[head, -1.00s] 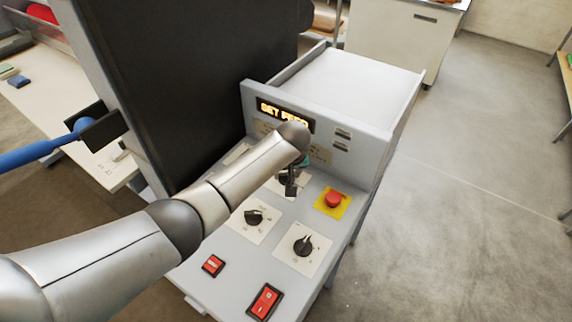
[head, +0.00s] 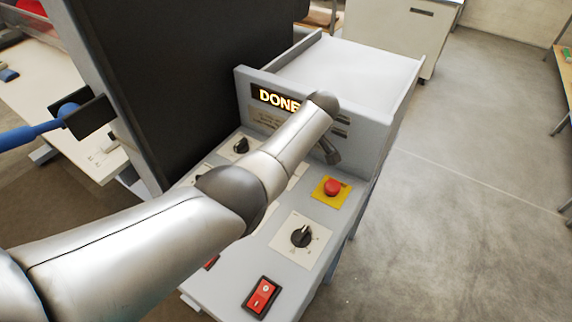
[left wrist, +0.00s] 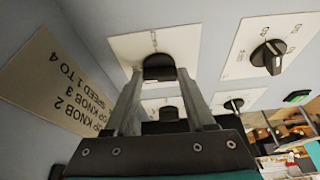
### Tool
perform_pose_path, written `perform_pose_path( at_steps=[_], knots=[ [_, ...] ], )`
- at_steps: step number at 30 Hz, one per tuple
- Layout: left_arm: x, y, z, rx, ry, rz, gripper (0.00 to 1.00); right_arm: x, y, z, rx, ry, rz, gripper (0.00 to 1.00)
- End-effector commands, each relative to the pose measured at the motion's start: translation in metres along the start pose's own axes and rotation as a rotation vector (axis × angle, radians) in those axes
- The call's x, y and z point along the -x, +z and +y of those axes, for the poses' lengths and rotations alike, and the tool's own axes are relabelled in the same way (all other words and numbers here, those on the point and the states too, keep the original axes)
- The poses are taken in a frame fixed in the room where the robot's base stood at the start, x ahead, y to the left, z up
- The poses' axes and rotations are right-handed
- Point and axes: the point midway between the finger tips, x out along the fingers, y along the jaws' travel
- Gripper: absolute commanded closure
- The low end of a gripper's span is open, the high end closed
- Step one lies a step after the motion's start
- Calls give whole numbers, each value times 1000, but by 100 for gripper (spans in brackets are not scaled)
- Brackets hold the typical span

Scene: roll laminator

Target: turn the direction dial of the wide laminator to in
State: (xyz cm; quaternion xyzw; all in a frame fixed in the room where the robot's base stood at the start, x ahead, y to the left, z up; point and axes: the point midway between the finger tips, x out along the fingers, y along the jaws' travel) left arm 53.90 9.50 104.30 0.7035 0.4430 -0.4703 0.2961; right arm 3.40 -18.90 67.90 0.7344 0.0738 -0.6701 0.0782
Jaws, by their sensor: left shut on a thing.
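The wide laminator's sloped grey control panel (head: 225,297) fills the middle of the head view, with a lit display (head: 278,98) reading "DONE". In the left wrist view, my left gripper (left wrist: 159,76) is shut on a black dial (left wrist: 158,65) on a white plate, one finger at each side. I cannot read which dial it is or its pointer's setting. In the head view my left arm hides this gripper and the dial it holds. One free dial (head: 302,236) is at the panel's front right, another (head: 241,146) at its back left. My right gripper is not in view.
A red stop button (head: 333,188) on a yellow plate and a red rocker switch (head: 263,297) are close to my left arm. A tall black panel (head: 185,80) stands left of it. A white tray (head: 345,70) lies behind the display. The floor at right is clear.

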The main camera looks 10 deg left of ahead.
Motion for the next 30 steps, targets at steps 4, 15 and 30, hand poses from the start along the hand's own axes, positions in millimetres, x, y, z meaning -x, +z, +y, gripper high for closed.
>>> perform_pose_path(
  at_steps=[4,15,30],
  knots=[
    [-1,0,1,42,-17,2,100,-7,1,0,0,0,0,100],
    [0,-2,0,71,-29,3,100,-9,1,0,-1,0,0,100],
    [0,-1,1,69,-28,2,15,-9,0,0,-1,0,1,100]
  ],
)
